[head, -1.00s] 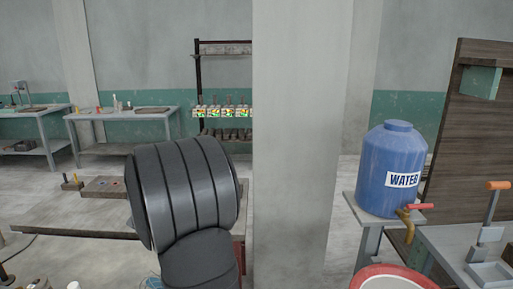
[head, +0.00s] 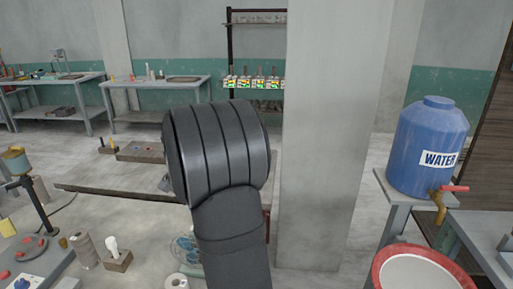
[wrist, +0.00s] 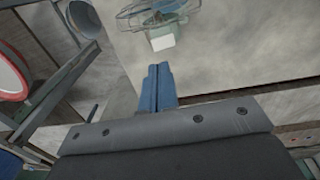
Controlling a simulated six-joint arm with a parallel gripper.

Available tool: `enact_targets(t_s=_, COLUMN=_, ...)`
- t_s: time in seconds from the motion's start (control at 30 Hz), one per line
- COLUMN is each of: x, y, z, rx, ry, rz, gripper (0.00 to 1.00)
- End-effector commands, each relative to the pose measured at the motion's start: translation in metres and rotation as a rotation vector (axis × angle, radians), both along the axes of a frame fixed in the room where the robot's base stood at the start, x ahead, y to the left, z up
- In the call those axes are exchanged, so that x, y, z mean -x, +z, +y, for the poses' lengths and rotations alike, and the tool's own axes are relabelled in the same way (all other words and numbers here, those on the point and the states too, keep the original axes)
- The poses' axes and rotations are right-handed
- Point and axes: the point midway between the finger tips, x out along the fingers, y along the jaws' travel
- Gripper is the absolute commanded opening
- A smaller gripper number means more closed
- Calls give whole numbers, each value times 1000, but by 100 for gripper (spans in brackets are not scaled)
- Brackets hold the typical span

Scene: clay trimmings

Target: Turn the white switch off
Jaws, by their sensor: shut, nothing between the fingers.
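No part is clearly readable as the white switch. A white upright piece on a small wooden block (head: 115,251) stands at the lower left in the head view; I cannot tell whether it is the switch. In the wrist view, a small white block (wrist: 163,42) sits beside a wire-caged fan (wrist: 150,15), ahead of my fingertips. The fan also shows in the head view (head: 184,248), partly behind my arm. My gripper (wrist: 160,68) shows as two blue fingers pressed together, empty and apart from the white block. My arm hides the gripper in the head view.
A pillar (head: 325,130) stands right of my arm. A blue water tank (head: 430,145) and a red-rimmed tub (head: 385,262) are at the right. Cans (head: 85,250) and a round table (head: 45,262) are at the lower left. Workbenches (head: 155,84) line the back.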

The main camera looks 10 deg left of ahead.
Motion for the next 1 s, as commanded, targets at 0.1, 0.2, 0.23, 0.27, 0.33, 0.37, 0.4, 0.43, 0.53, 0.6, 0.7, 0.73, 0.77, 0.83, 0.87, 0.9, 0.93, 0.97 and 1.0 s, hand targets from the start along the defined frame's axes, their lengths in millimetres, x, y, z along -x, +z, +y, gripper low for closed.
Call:
enact_targets(t_s=0.1, x=-2, y=33, z=12, rx=72, ry=9, rz=-3, gripper=0)
enact_targets(t_s=0.2, x=-1, y=56, z=18, rx=129, ry=3, rz=-6, gripper=0)
enact_targets(t_s=0.23, x=0, y=61, z=19, rx=141, ry=0, rz=-6, gripper=0)
enact_targets(t_s=0.27, x=0, y=65, z=19, rx=152, ry=-1, rz=-7, gripper=0)
enact_targets(t_s=0.33, x=1, y=68, z=19, rx=167, ry=-5, rz=-5, gripper=0)
enact_targets(t_s=0.37, x=1, y=67, z=19, rx=170, ry=-6, rz=-5, gripper=0)
enact_targets(t_s=0.4, x=1, y=64, z=18, rx=172, ry=-7, rz=-4, gripper=0)
enact_targets(t_s=0.43, x=1, y=61, z=17, rx=172, ry=-7, rz=-4, gripper=0)
enact_targets(t_s=0.53, x=2, y=45, z=14, rx=172, ry=-7, rz=-3, gripper=0)
enact_targets(t_s=0.6, x=1, y=31, z=11, rx=172, ry=-8, rz=-3, gripper=0)
enact_targets(t_s=0.7, x=1, y=9, z=6, rx=172, ry=-8, rz=-2, gripper=0)
enact_targets(t_s=0.73, x=1, y=3, z=4, rx=171, ry=-8, rz=-3, gripper=0)
enact_targets(t_s=0.77, x=2, y=-3, z=3, rx=171, ry=-8, rz=-3, gripper=0)
enact_targets(t_s=0.83, x=2, y=-18, z=0, rx=171, ry=-8, rz=-3, gripper=0)
enact_targets(t_s=0.87, x=1, y=-24, z=-1, rx=171, ry=-8, rz=-3, gripper=0)
enact_targets(t_s=0.9, x=2, y=-31, z=-3, rx=171, ry=-8, rz=-3, gripper=0)
enact_targets(t_s=0.93, x=1, y=-36, z=-3, rx=170, ry=-7, rz=-4, gripper=0)
enact_targets(t_s=0.97, x=1, y=-41, z=-4, rx=170, ry=-7, rz=-4, gripper=0)
enact_targets(t_s=1.0, x=1, y=-46, z=-6, rx=170, ry=-7, rz=-5, gripper=0)
